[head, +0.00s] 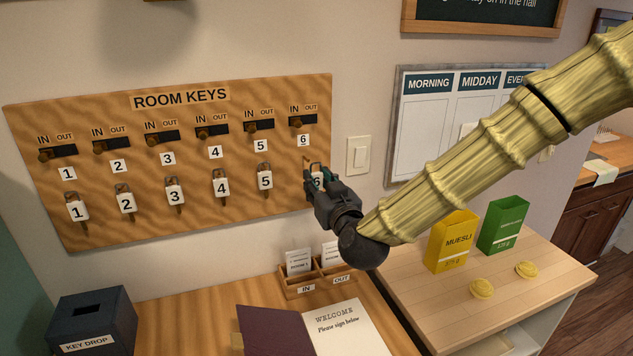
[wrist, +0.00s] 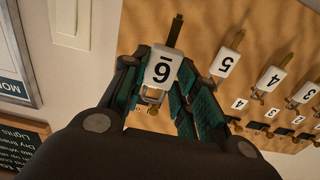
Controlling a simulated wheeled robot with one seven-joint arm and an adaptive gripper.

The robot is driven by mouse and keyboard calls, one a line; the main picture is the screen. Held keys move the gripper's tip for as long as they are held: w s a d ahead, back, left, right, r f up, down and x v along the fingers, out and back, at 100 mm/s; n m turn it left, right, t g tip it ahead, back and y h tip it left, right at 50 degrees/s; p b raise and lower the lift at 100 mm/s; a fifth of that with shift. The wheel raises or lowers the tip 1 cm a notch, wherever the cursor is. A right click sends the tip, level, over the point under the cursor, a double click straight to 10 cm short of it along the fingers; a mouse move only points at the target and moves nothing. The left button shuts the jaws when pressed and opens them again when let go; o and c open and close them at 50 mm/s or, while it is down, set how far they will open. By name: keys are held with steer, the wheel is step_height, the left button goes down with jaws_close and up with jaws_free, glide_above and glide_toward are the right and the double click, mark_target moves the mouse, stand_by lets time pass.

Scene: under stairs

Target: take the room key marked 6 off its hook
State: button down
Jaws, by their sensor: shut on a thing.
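The room key marked 6 has a white tag (wrist: 160,70) with a black 6, upside down in the wrist view. The tag also shows, partly hidden, in the head view (head: 318,180). My gripper (head: 313,188) is at the lower right of the wooden key board (head: 100,230). In the wrist view my gripper (wrist: 157,78) is shut on the key, with a dark finger on each side of the tag. The brass hook (wrist: 152,96) shows at the tag's loop end. I cannot tell whether the loop is still around the hook.
Key 5 (head: 265,180) hangs close to the left of my gripper. IN/OUT sliders run above the keys. A light switch (head: 359,156) is to the right. Below are a small IN/OUT card rack (head: 318,283), an open guest book (head: 347,330) and a key drop box (head: 92,318).

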steer(key=shift+b+v, duration=0.4)
steer(key=shift+v, duration=1.7)
